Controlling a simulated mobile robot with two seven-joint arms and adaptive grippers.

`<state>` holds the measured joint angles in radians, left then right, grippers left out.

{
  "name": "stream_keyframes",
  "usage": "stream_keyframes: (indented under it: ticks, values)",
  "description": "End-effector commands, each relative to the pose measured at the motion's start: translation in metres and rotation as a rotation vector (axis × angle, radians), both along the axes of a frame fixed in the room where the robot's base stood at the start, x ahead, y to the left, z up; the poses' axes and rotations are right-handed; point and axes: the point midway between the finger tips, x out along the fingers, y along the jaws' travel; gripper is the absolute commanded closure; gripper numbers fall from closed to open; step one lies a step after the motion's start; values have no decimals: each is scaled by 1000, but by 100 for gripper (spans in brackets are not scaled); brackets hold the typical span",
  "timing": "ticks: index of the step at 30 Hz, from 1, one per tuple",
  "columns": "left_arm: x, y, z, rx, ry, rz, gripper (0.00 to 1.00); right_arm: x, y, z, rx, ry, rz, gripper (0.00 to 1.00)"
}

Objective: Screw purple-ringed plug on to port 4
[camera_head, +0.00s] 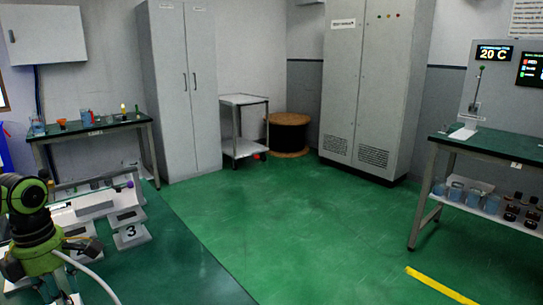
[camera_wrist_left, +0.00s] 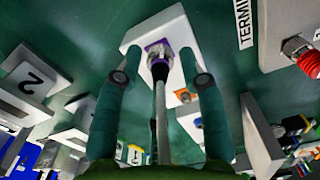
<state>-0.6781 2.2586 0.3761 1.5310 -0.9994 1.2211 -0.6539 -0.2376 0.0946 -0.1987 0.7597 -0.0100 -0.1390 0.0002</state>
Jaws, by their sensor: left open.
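The purple-ringed plug (camera_wrist_left: 157,62) shows in the left wrist view, with its purple ring against a white block (camera_wrist_left: 137,35) and a grey cable running from it toward the camera. I cannot tell whether it is seated in that block or how firmly. My left gripper (camera_wrist_left: 162,79) is open, with one teal finger on each side of the plug and cable and visible gaps to both. In the head view my left arm is at the lower left over the green table, its fingertips not clear. No number 4 is readable. My right gripper is not in view.
White blocks with a number 3 (camera_head: 131,232) stand on the green table (camera_head: 185,260) in the head view. A block marked 2 (camera_wrist_left: 35,82) and a red connector (camera_wrist_left: 308,62) flank the gripper in the wrist view. The table's right part is clear.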

Motion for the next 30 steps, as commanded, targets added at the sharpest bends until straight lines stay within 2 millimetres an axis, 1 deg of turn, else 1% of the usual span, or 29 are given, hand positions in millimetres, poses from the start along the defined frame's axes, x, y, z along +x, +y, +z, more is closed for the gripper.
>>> stream_keyframes:
  ticks: [10,16,17,18,19,20,30]
  values:
    - [0,0,-1,0,0,0,60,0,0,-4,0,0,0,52]
    - [0,0,0,-1,1,0,60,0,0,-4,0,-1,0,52]
    - [0,0,0,-1,1,0,64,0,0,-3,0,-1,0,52]
    - [0,0,0,-1,1,0,80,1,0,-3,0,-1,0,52]
    - [0,0,0,-1,1,0,92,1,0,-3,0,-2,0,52]
    - [0,0,0,0,0,0,100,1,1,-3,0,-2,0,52]
    - [0,0,3,0,0,0,100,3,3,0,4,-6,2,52]
